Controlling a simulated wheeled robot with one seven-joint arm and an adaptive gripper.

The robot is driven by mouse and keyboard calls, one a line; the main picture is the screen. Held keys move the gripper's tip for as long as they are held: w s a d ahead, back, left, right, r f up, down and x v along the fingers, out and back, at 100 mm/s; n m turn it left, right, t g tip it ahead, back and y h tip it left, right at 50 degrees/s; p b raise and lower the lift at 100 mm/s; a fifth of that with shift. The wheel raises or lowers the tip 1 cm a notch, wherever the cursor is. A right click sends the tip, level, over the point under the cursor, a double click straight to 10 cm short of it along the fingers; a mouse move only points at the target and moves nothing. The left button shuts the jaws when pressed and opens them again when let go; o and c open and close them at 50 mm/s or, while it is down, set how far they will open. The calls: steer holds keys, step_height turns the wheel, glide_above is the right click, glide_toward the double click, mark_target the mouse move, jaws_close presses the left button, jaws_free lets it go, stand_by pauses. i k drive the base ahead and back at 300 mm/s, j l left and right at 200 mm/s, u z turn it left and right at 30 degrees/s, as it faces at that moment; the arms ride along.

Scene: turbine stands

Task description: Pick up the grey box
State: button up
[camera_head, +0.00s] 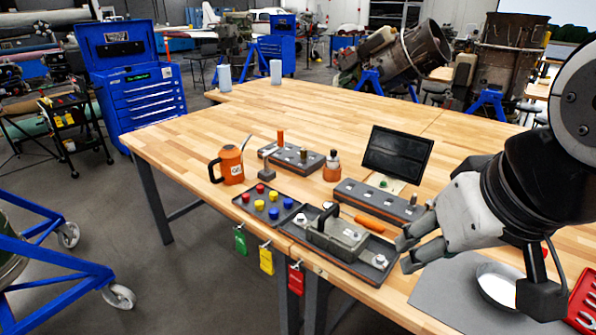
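The grey box (338,236) is a small grey-green case with a handle on top. It sits in a dark tray (372,274) near the front edge of the wooden table. My gripper (403,254) is just right of the box, with its two fingers spread apart and nothing between them. A gap shows between the fingertips and the box. The right end of the tray lies close to the fingers.
A tray of coloured knobs (240,201) lies left of the box. A metal dish (497,284) is at right. The table's far middle (300,110) is clear.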

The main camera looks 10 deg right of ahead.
mark_target(327, 231)
steer(key=k+l+u, duration=0.1)
steer(key=l+u, duration=0.3)
steer(key=k+l+u, duration=0.1)
steer(key=u, duration=0.35)
